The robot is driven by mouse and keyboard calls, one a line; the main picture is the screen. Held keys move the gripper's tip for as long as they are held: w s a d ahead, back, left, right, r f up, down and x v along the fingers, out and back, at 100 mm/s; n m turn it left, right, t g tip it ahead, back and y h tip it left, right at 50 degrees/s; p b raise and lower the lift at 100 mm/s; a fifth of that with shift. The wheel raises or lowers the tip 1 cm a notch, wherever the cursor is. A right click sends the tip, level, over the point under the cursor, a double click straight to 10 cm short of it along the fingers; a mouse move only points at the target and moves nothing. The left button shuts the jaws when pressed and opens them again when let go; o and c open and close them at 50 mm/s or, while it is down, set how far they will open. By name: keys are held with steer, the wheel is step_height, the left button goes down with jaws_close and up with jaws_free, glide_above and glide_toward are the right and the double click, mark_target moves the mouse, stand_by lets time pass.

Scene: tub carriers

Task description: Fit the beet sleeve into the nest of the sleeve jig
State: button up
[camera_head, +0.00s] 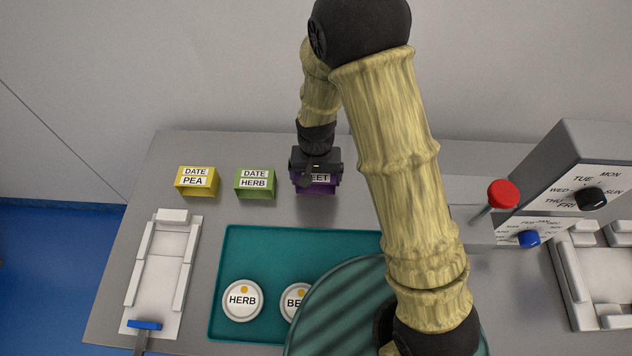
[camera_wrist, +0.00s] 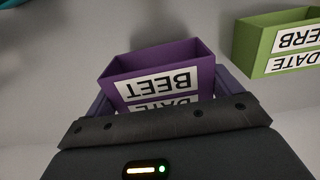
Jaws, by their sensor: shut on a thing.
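The beet sleeve (camera_head: 322,188) is a purple open box with a white label, at the back middle of the table in the head view. In the wrist view the beet sleeve (camera_wrist: 160,57) fills the space ahead of my gripper, its BEET and DATE label upside down. My gripper (camera_head: 317,176) is shut on the beet sleeve and partly covers it from above. I cannot tell whether it touches the table. Two pale fixtures have raised walls: a long one (camera_head: 158,286) at left with a blue handle, and one (camera_head: 584,317) at right. I cannot tell which is the sleeve jig.
A yellow PEA sleeve (camera_head: 196,187) and a green HERB sleeve (camera_head: 255,189) stand left of the beet sleeve. A teal tray (camera_head: 252,239) holds round HERB (camera_head: 242,311) and beet lids. A grey dial machine (camera_head: 540,165) with a red knob (camera_head: 503,193) stands at right.

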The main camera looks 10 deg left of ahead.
mark_target(317, 175)
steer(key=shift+f+p, duration=0.4)
steer(key=shift+f, duration=1.2)
steer(key=shift+f, duration=0.25)
steer(key=o, duration=0.7)
steer(key=shift+r, duration=0.1)
steer(key=r+b, duration=0.1)
steer(key=r, duration=0.4)
steer(key=r+b, duration=0.1)
steer(key=r, duration=1.1)
steer(key=shift+s+d+r+b, duration=0.2)
steer(key=shift+s+b, duration=0.1)
steer(key=shift+b, duration=0.1)
